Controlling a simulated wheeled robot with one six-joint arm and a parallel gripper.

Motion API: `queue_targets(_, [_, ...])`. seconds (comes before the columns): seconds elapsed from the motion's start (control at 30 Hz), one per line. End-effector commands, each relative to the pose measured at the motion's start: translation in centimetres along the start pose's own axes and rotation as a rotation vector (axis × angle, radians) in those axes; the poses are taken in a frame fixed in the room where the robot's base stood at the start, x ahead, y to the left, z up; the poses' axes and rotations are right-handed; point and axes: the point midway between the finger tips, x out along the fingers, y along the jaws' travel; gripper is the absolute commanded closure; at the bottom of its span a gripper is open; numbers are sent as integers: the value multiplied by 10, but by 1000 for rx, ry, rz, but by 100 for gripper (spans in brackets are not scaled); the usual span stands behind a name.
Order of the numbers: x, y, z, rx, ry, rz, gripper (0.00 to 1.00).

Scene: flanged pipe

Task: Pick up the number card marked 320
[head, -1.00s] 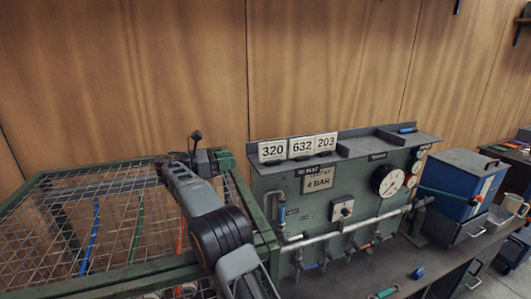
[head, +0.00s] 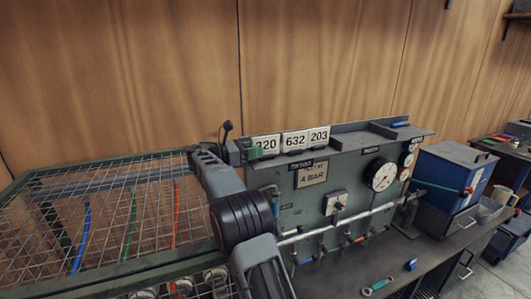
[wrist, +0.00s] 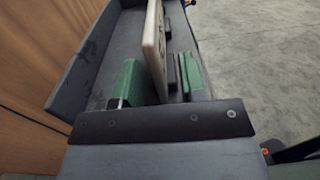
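The number card 320 (head: 268,142) stands on the shelf at the left end of the row, with its first digit partly covered by a green fingertip. My gripper (head: 249,150) is at that card's left edge in the head view. In the wrist view a pale card (wrist: 153,42) is seen edge-on, reaching between the two green fingers of my gripper (wrist: 160,82). The fingers are open. A gap shows on the right side of the card; the left finger is very close to it, and contact cannot be told.
Cards 632 (head: 294,141) and 203 (head: 319,135) stand to the right of 320 on the same shelf (head: 350,146). The shelf has a raised back wall. Below is the green gauge panel (head: 340,175). A wire mesh cage (head: 100,225) is at left.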

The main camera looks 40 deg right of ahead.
Motion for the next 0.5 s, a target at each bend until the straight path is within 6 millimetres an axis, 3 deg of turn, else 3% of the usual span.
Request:
queue_targets(0.13, [19,0,-4,2,1,-1,62])
queue_targets(0.37, [22,0,0,0,0,2,62])
queue_targets(0.5, [22,0,-1,0,0,1,73])
